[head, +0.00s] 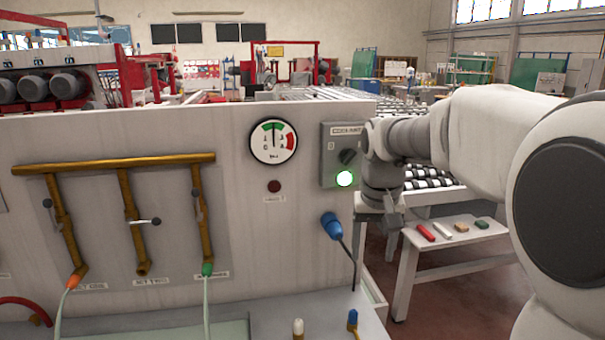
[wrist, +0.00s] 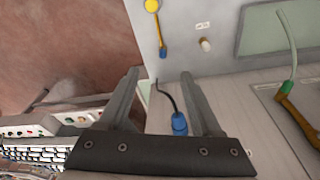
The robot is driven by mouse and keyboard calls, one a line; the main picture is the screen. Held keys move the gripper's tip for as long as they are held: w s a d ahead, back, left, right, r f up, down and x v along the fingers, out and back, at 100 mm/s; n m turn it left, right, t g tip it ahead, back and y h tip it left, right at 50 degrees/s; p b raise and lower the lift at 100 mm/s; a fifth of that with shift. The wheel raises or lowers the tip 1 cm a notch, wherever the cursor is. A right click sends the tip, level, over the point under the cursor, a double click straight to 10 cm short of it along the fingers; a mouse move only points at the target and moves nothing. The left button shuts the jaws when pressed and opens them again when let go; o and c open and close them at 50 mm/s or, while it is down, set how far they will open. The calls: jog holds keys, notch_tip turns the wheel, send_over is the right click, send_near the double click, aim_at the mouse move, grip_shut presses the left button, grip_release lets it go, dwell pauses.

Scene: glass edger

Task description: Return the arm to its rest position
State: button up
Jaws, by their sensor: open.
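My arm (head: 480,135) reaches in from the right in the head view and bends down beside the right edge of the machine panel. My gripper hangs below the wrist there, close to the coolant switch box (head: 342,155). In the wrist view my gripper (wrist: 160,75) has its two fingers spread, with nothing between the tips. A blue plug (wrist: 180,123) on a dark cable shows in that view beyond the fingers, against the panel. The same blue plug (head: 331,225) sits on the panel in the head view, left of and below my gripper.
The panel carries a round gauge (head: 273,141), a lit green lamp (head: 344,178) and brass pipes (head: 115,164) with valves. A side table (head: 440,250) with small coloured blocks stands right of the machine. A ledge (head: 275,328) juts out at the panel's foot.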

jog(key=s+n+t, duration=0.1)
jog(key=s+t, duration=0.2)
jog(key=s, duration=2)
jog(key=shift+s+d+f, duration=0.2)
jog(key=shift+f, duration=0.2)
